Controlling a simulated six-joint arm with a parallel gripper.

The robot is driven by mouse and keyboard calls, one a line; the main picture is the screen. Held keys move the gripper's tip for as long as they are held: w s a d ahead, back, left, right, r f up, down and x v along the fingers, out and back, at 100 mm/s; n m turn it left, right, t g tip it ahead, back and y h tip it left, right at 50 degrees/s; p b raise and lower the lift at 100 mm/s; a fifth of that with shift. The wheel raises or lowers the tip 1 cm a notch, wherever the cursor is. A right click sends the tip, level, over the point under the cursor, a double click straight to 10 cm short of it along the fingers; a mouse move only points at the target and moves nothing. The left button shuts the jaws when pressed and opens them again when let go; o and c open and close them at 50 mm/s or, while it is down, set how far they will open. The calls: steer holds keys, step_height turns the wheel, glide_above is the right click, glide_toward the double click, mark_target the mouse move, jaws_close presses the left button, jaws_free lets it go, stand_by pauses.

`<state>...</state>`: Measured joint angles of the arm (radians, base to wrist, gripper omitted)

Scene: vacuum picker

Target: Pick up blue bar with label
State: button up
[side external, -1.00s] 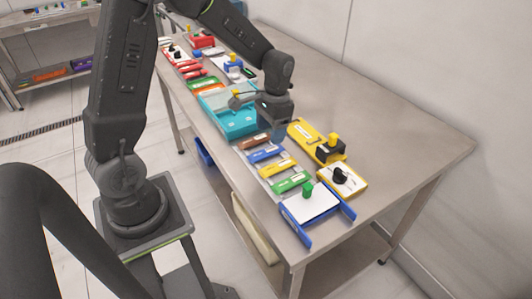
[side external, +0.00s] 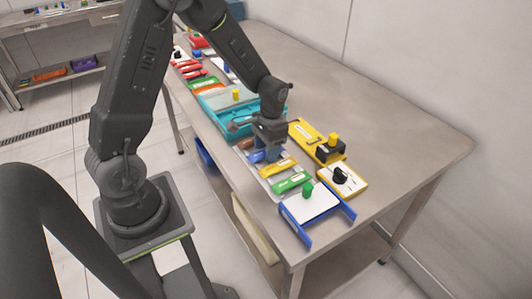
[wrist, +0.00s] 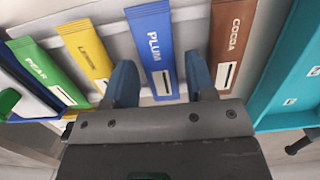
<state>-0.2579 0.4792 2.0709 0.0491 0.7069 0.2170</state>
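The blue bar (wrist: 153,50) carries a white "PLUM" label and lies in the rack, between the yellow bar (wrist: 82,50) and the brown "COCOA" bar (wrist: 231,45). My gripper (wrist: 162,82) is open, its two blue fingers apart on either side of the blue bar's near part. Both fingertips look clear of the bar's sides; I cannot tell how far down they reach. In the side view my gripper (side external: 266,153) is right over the blue bar's place and hides most of it.
A green "PEAR" bar (wrist: 46,72) lies beyond the yellow one. A teal tray (wrist: 286,75) stands beside the brown bar. A yellow block (side external: 315,140) and a white-topped box with a black knob (side external: 343,180) stand to the right. The table's right side (side external: 390,120) is clear.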

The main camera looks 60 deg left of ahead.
steer(key=c, duration=0.7)
steer(key=shift+c, duration=0.2)
